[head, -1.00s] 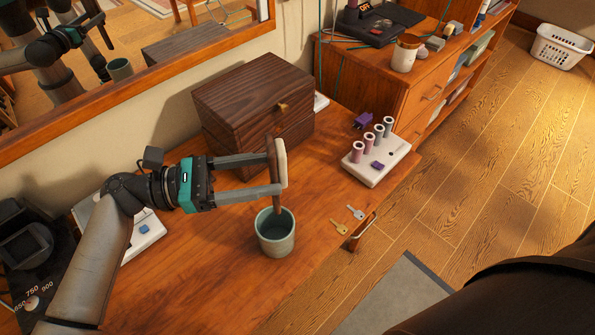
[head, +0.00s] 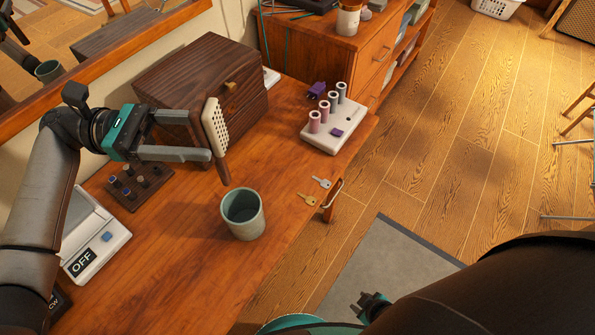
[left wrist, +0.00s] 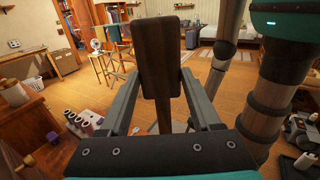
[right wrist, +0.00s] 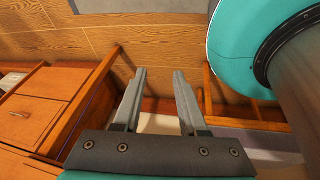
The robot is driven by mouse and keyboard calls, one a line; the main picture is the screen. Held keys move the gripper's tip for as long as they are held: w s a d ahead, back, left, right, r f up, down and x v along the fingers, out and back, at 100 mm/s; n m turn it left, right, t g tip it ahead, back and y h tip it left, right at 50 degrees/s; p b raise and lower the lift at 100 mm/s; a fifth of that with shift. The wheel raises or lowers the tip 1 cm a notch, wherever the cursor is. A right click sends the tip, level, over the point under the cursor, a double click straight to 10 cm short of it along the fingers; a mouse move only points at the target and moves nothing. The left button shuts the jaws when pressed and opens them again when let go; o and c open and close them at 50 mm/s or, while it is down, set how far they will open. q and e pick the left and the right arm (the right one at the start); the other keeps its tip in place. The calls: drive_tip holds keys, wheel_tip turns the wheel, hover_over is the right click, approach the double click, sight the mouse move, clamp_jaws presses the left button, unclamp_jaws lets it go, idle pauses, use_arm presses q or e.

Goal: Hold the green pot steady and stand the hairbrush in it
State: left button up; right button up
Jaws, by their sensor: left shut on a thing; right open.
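The green pot (head: 243,224) stands upright and open on the wooden table. My left gripper (head: 207,138) is shut on the hairbrush (head: 215,125), around its head. The brush is upright, pale bristle pad to the right and brown handle down. The handle's lower end appears just above and behind the pot's rim, outside its opening. In the left wrist view the brush's dark back (left wrist: 160,60) stands between the fingers; the pot is hidden there. My right gripper (right wrist: 159,72) is open and empty, away from the pot; its dark tip shows low in the head view (head: 371,305).
A dark wooden box (head: 195,75) stands behind the brush. A white peg board (head: 322,138) and two keys (head: 314,191) lie right of the pot, near the table edge. A white scale (head: 95,240) and a dark knob panel (head: 140,183) lie left.

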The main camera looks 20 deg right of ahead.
drive_tip(key=w+r+n+t+y, duration=0.6)
drive_tip(key=w+r+n+y, duration=0.2)
drive_tip(key=w+r+n, duration=0.85)
drive_tip(key=w+a+r+m+g+y, duration=0.1)
drive_tip(key=w+a+r+g+y, duration=0.2)
drive_tip(key=r, duration=0.4)
drive_tip(key=a+r+g, duration=0.4)
drive_tip(key=r+g, duration=0.1)
drive_tip(key=r, duration=0.2)
drive_tip(key=w+a+r+m+g+y, duration=0.1)
drive_tip(key=w+a+r+g+y, duration=0.15)
drive_tip(key=r+g, duration=0.35)
drive_tip(key=shift+t, duration=0.8)
drive_tip(key=x, duration=0.8)
drive_tip(key=r+x, duration=0.1)
drive_tip(key=x, duration=0.3)
drive_tip(key=shift+s+a, duration=0.1)
drive_tip(key=shift+s, duration=0.15)
clamp_jaws()
